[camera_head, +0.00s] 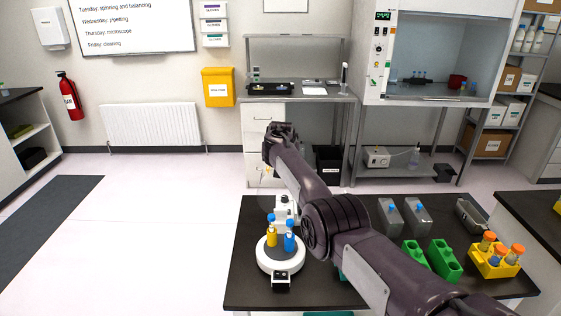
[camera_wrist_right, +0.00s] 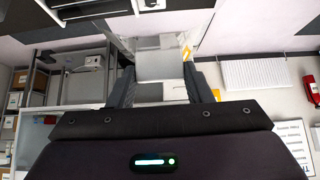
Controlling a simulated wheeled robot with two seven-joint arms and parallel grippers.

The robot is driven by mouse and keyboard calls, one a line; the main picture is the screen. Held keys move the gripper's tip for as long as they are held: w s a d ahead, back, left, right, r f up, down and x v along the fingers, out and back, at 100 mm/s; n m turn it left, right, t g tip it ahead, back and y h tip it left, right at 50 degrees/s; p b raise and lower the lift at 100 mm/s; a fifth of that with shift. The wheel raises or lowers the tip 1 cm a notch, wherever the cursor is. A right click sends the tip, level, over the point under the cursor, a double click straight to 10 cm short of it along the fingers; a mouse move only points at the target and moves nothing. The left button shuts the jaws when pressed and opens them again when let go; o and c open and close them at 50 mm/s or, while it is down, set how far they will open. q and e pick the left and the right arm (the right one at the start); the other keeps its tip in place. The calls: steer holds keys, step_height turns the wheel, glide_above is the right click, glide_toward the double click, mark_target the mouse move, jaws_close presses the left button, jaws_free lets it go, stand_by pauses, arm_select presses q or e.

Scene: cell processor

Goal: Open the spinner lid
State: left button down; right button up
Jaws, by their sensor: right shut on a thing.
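A round white device with a small dark display, which looks like the spinner (camera_head: 264,259), stands on the near dark table in the head view. A yellow tube (camera_head: 271,239) and a blue tube (camera_head: 289,242) stand upright in its top, and I see no lid over them. My right arm reaches past the device to its right. My right gripper (camera_head: 278,132) is beyond and above it, well apart from it. My left gripper is not in view.
A small white device (camera_head: 285,212) stands behind the spinner. Green racks (camera_head: 416,254), grey bottles (camera_head: 391,217), a yellow rack (camera_head: 497,269) and a grey tray (camera_head: 471,216) fill the table's right. A back bench (camera_head: 300,97) and a hood stand along the wall.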

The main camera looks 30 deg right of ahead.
steer(key=shift+w+r, duration=0.1)
steer(key=shift+r, duration=0.1)
steer(key=o, duration=1.4)
steer(key=shift+f, duration=0.1)
steer(key=shift+s+a+r, duration=0.15)
steer(key=shift+s+r, duration=0.25)
steer(key=shift+r, duration=0.15)
steer(key=b+v, duration=0.1)
steer(key=v, duration=0.5)
steer(key=shift+r, duration=0.2)
steer(key=shift+s+a, duration=0.1)
steer(key=shift+s, duration=0.05)
